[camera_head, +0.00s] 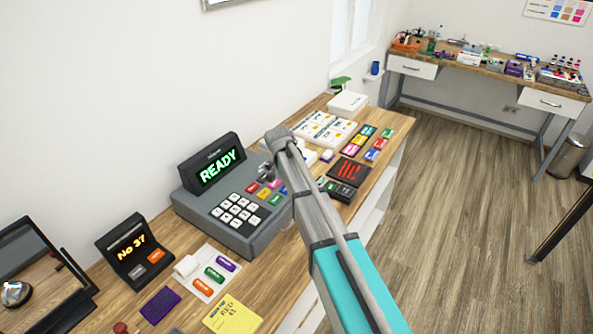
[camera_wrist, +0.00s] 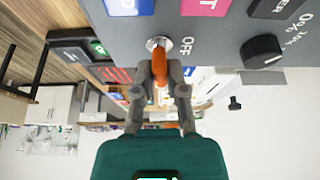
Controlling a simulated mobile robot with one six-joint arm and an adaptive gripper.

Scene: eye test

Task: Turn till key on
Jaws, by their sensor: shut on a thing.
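The grey till (camera_head: 262,235) stands on the wooden counter, and its display (camera_head: 220,168) is lit and reads READY in green. In the wrist view, a round metal key lock (camera_wrist: 158,42) sits in the till's grey panel beside the printed word OFF. An orange key (camera_wrist: 161,68) stands at the lock. My gripper (camera_wrist: 160,76) is shut on the key, a finger on each side.
A black knob (camera_wrist: 262,50) and coloured buttons are on the same panel near the lock. A dark card terminal (camera_head: 341,191), cards and a white box (camera_head: 347,104) lie right of the till.

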